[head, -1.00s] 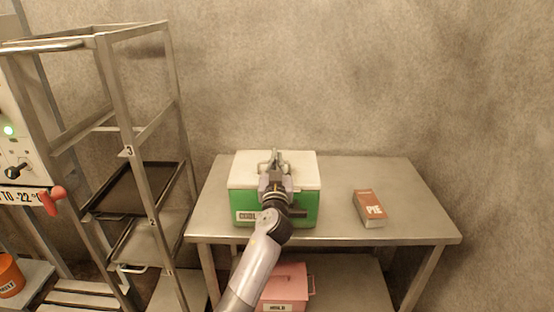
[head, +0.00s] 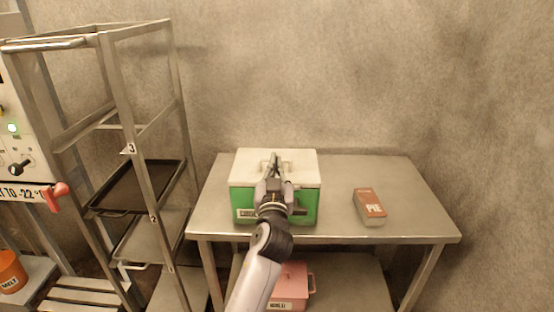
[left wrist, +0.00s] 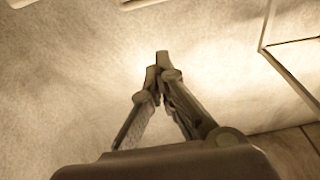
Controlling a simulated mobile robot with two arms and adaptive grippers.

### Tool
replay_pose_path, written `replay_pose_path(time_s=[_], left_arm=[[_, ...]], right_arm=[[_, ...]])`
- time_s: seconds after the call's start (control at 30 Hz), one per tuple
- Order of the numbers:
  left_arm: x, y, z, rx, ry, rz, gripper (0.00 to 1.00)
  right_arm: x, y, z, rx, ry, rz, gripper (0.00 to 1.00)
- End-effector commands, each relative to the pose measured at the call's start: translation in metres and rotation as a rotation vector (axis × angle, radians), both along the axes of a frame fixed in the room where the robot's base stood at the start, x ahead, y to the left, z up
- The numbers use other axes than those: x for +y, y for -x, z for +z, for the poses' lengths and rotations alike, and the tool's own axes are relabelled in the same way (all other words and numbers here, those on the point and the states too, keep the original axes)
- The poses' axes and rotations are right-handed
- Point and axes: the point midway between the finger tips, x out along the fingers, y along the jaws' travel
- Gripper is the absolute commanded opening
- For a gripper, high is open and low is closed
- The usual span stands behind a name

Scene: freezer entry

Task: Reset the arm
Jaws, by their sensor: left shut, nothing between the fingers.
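My left gripper (head: 274,160) is shut and empty. In the head view its arm comes up from the bottom, and the gripper shows in front of the green cool box (head: 303,205) with its white lid (head: 305,165). It hides the middle of the box. I cannot tell how far apart they are. In the left wrist view the fingertips (left wrist: 157,64) meet, with only wall behind them. My right gripper is not in any view.
The box and a brown PIE carton (head: 370,203) stand on a steel table (head: 335,228). A pink box (head: 292,283) is on its lower shelf. A metal rack (head: 131,120) with a dark tray (head: 135,187) stands left. An orange bucket (head: 11,270) is at far left.

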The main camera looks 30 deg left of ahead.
Motion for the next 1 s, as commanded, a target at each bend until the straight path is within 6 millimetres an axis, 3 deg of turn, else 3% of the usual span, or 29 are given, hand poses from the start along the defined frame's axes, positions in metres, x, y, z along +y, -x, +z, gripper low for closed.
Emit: replay_pose_path(time_s=[0.33, 0.47, 0.57, 0.63, 0.8, 0.9, 1.0], left_arm=[[-0.008, 0.013, -0.001, 0.000, 0.000, -0.001, 0.00], [-0.008, 0.022, -0.024, 0.066, 0.023, 0.003, 0.00], [-0.013, 0.045, -0.069, 0.210, 0.070, -0.004, 0.00], [-0.023, 0.070, -0.110, 0.357, 0.111, -0.024, 0.00], [-0.064, 0.147, -0.202, 0.753, 0.189, -0.140, 0.00], [-0.089, 0.190, -0.236, 0.937, 0.213, -0.224, 0.00], [-0.109, 0.227, -0.257, 1.077, 0.229, -0.300, 0.00]], right_arm=[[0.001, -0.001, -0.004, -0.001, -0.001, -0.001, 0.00], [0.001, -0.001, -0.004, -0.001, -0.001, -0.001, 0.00], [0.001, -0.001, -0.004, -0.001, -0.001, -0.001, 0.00], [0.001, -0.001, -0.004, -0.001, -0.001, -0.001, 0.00], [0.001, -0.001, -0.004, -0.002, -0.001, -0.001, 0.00], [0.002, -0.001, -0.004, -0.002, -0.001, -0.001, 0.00], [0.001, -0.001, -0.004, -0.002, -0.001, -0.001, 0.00]])
